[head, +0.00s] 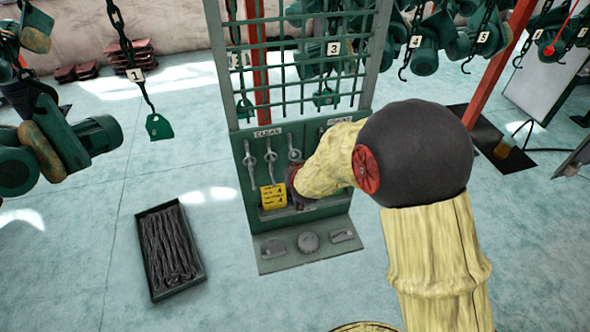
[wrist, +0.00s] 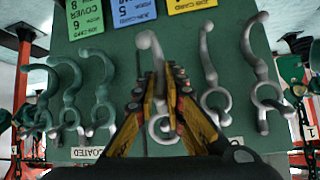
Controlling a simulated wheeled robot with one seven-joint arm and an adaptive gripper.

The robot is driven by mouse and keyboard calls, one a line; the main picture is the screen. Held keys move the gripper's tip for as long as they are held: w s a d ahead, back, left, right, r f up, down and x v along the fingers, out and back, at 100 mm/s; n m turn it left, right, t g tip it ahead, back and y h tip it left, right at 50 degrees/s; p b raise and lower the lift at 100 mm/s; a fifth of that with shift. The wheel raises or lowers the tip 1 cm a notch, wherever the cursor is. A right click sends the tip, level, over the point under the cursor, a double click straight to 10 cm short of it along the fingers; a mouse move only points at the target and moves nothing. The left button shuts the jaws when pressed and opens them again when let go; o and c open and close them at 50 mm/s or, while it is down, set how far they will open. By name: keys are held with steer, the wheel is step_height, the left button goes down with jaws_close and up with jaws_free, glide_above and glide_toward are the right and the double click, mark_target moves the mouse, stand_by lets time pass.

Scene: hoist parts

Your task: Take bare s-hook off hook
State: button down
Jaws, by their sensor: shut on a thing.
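My gripper (wrist: 168,80) is shut on the nearest of the bare grey s-hooks (wrist: 149,42), in the middle of the wrist view. Its curved end shows beyond the fingertips and its ring shows between the fingers. It appears to be still at its hook on the green board (wrist: 180,48); the contact there is hidden. In the head view my gripper (head: 297,188) is at the board, low and partly hidden by my arm. The top of that s-hook (head: 294,154) shows above it.
Two more bare s-hooks (wrist: 208,70) (wrist: 256,65) hang on one side, green coated ones (wrist: 102,85) on the other. Job cards, including a yellow one (head: 273,196), are close by. A green lattice (head: 300,62) rises above. A tray (head: 170,250) lies on the floor.

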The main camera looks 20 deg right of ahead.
steer(key=shift+s+b, duration=0.2)
steer(key=shift+b, duration=0.15)
steer(key=shift+s+r+t+b, duration=0.3)
steer(key=shift+s+r+b, duration=0.05)
steer(key=shift+s+b, duration=0.4)
steer(key=s+f+b, duration=0.2)
steer(key=s, duration=0.9)
stand_by(0.6)
